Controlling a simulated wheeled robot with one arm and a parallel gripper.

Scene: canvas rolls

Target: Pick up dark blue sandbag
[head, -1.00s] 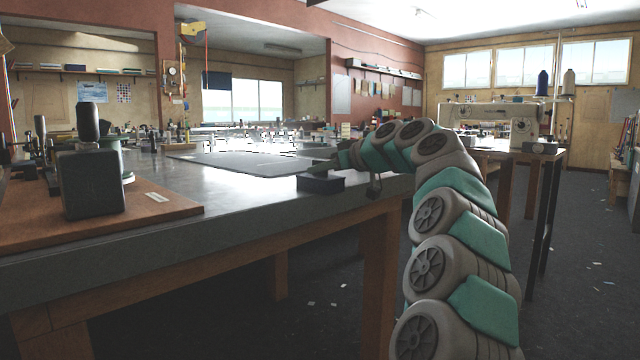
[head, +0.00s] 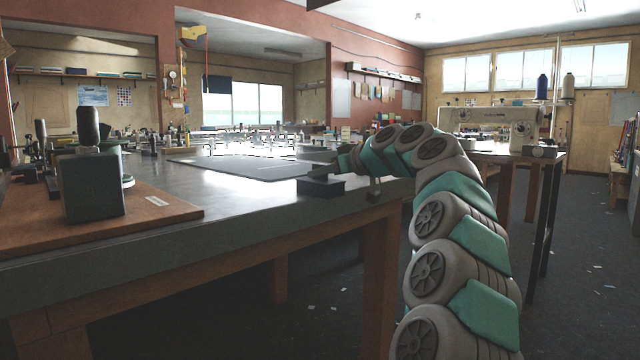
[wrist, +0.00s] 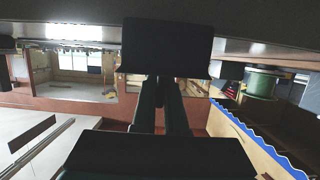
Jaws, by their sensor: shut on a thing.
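The dark blue sandbag (head: 322,187) is a small, dark, box-like block at the near right edge of the grey workbench. My gripper (head: 332,172) reaches it from the right and is shut on it. The fingers are small and dark in the head view, so their contact is hard to make out. In the wrist view, which looks upside down, the dark sandbag (wrist: 168,48) is at the ends of my two dark fingers (wrist: 167,88). It is close to the grey bench surface, and I cannot tell whether it touches it.
The workbench (head: 230,215) carries a grey mat (head: 240,168) behind the sandbag. A brown board (head: 160,208) with a dark block (head: 92,188) stands at left. A sewing machine (head: 490,122) sits on a table at right. The floor between is mostly clear, with small scraps.

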